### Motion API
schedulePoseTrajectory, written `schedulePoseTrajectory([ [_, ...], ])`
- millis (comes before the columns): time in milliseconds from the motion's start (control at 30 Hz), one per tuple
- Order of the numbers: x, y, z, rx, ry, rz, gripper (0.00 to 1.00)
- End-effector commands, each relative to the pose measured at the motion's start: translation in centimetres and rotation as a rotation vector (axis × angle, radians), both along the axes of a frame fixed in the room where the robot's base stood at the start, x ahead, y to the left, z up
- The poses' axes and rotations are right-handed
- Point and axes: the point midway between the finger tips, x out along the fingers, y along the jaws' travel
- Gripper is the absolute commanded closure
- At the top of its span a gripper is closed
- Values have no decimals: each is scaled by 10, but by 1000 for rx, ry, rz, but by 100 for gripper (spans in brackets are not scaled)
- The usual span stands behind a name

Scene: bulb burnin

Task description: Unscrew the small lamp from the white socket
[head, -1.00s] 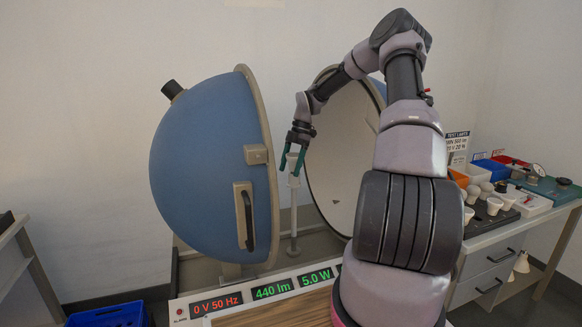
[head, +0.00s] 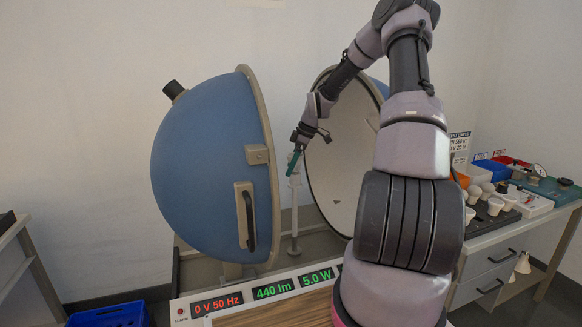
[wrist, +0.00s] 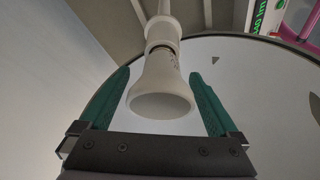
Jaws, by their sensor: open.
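The small lamp (wrist: 160,90) is white with a wide flared face and a narrow neck; in the wrist view its face points toward the camera. Its neck meets the white socket (wrist: 162,28) at the end of a pale post, with a dark line at the joint. My gripper (wrist: 159,75) is open, with one teal finger on each side of the lamp and visible gaps between. In the head view my gripper (head: 294,162) is tilted at the top of the post (head: 295,195), and the lamp is too small and covered to make out.
The post stands between the blue half-sphere (head: 205,170) at left and the open pale half (head: 335,165) at right, close to my forearm. A display panel (head: 272,291) runs in front. A side bench at right carries several bulbs and coloured bins (head: 475,174).

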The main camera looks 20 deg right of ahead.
Motion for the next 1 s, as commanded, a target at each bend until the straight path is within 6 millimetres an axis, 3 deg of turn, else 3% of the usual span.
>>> schedulePoseTrajectory([
  [500, 14, -5, 0, -3, -2, -773, 4],
  [800, 19, -9, 0, -2, -1, -1077, 4],
  [1000, 21, -12, 0, 0, 0, -1152, 4],
])
